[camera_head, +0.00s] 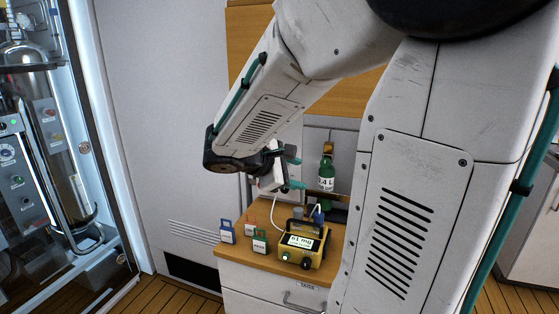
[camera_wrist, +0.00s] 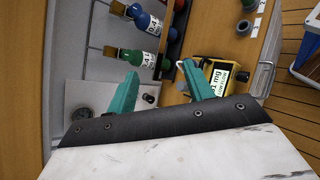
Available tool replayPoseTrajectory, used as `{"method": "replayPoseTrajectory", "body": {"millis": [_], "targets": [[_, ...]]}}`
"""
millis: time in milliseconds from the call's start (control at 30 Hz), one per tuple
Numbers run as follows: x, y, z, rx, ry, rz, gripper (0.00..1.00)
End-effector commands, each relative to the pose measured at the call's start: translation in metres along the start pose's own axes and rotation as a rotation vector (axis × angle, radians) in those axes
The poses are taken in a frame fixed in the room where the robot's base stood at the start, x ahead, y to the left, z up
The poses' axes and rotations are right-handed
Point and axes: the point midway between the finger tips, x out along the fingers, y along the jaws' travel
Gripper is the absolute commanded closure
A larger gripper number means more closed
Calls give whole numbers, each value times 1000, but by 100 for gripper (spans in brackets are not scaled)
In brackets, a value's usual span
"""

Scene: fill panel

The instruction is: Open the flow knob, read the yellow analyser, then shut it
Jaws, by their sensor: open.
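The yellow analyser (camera_head: 318,258) stands on the wooden bench top, a lit white screen on its face with figures ending in "mg". It also shows in the wrist view (camera_wrist: 202,80), beyond my right fingertip. A small dark knob (camera_wrist: 149,98) sits on a pale panel (camera_wrist: 100,93) in the wrist view; I cannot tell whether it is open or shut. My gripper (camera_wrist: 161,77) has its teal fingers spread apart with nothing held, the knob lying between them in the picture. In the head view my gripper (camera_head: 291,174) is above the bench, and my arm hides much of the panel.
Blue (camera_head: 227,232) and green (camera_head: 261,242) tags stand left of the analyser. A glass-fronted cabinet (camera_head: 60,180) is at left.

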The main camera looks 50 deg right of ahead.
Motion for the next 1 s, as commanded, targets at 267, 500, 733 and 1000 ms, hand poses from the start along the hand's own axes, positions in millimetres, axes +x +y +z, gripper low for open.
{"method": "replayPoseTrajectory", "body": {"millis": [267,500,733,1000], "targets": [[76,96,-86,-529,-210,423,48],[112,121,-160,-834,-260,664,48],[126,129,-182,-910,-266,730,48],[156,157,-185,-908,-266,728,48]]}}
